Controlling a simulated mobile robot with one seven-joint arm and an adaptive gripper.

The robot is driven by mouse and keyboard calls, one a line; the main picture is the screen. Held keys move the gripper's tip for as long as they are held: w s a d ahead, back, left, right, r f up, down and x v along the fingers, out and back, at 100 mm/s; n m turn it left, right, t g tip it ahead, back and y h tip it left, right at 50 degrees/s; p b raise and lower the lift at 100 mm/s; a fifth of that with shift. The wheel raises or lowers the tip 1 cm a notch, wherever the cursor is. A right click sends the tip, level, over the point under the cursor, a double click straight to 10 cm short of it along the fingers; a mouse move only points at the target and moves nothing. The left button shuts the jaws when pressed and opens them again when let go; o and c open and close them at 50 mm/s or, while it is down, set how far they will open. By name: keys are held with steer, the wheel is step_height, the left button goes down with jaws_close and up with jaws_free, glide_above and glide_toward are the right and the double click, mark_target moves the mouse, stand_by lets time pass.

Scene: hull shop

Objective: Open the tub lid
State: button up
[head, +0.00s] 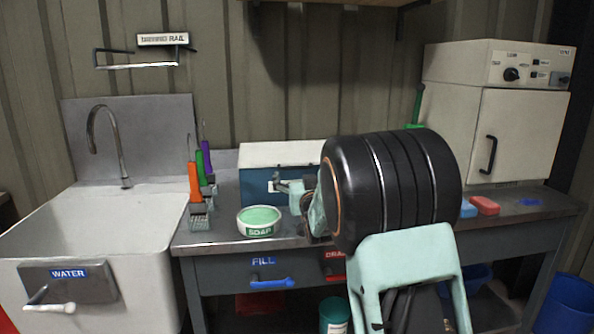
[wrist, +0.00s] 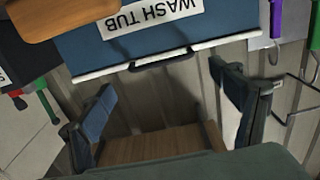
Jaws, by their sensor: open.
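The wash tub (head: 257,187) is a blue box on the bench, with its pale lid (head: 280,153) lying shut on top. My forearm hides its right part in the head view. In the wrist view, which is upside down, the blue tub front (wrist: 225,22) carries a "WASH TUB" label. The lid's pale edge (wrist: 100,72) and a dark lid handle (wrist: 165,61) show there. My gripper (head: 287,187) is in front of the tub. In the wrist view my gripper (wrist: 168,92) is open and empty, with the handle beyond and between the fingers, seemingly untouched.
A sink (head: 85,225) is farther left. A white oven (head: 520,130) and a red block (head: 485,205) are at right. A wooden shelf (wrist: 150,147) hangs above.

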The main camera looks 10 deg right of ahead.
mark_target(297, 168)
steer(key=shift+w, duration=3.6)
steer(key=shift+r, duration=0.1)
steer(key=c, duration=1.4)
